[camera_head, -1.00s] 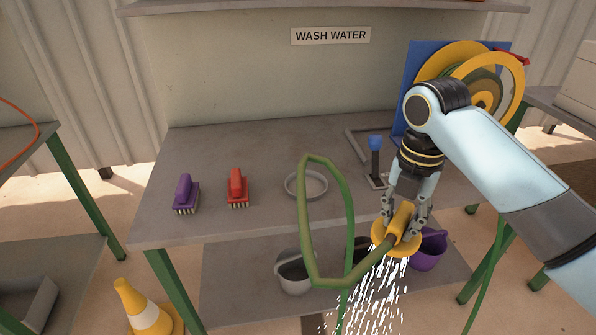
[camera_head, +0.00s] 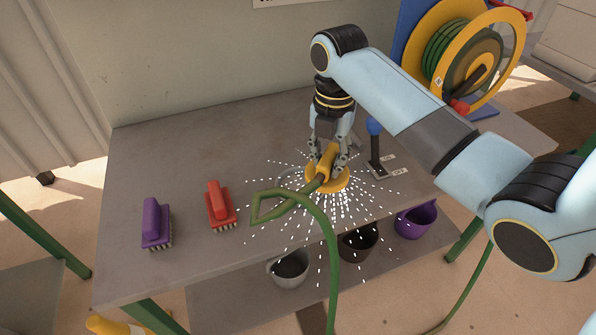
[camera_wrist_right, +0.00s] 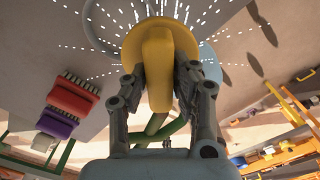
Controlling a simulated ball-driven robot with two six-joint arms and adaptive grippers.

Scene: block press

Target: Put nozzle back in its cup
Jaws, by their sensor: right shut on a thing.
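The yellow nozzle (camera_head: 327,160) is held by my right gripper (camera_head: 327,158), which is shut on it, above the table near its cup. White water drops spray outward from the nozzle's wide yellow head. In the right wrist view the nozzle (camera_wrist_right: 157,65) sits between the two fingers, head away from me. The green hose (camera_head: 318,212) loops from the nozzle over the table's front edge. My left gripper is not in view.
A purple brush (camera_head: 152,220) and a red brush (camera_head: 219,203) stand on the table's left. A blue-knobbed lever (camera_head: 375,145) stands right of the nozzle, before the yellow hose reel (camera_head: 500,30). A grey bucket (camera_head: 291,272), a dark one and a purple one are on the lower shelf.

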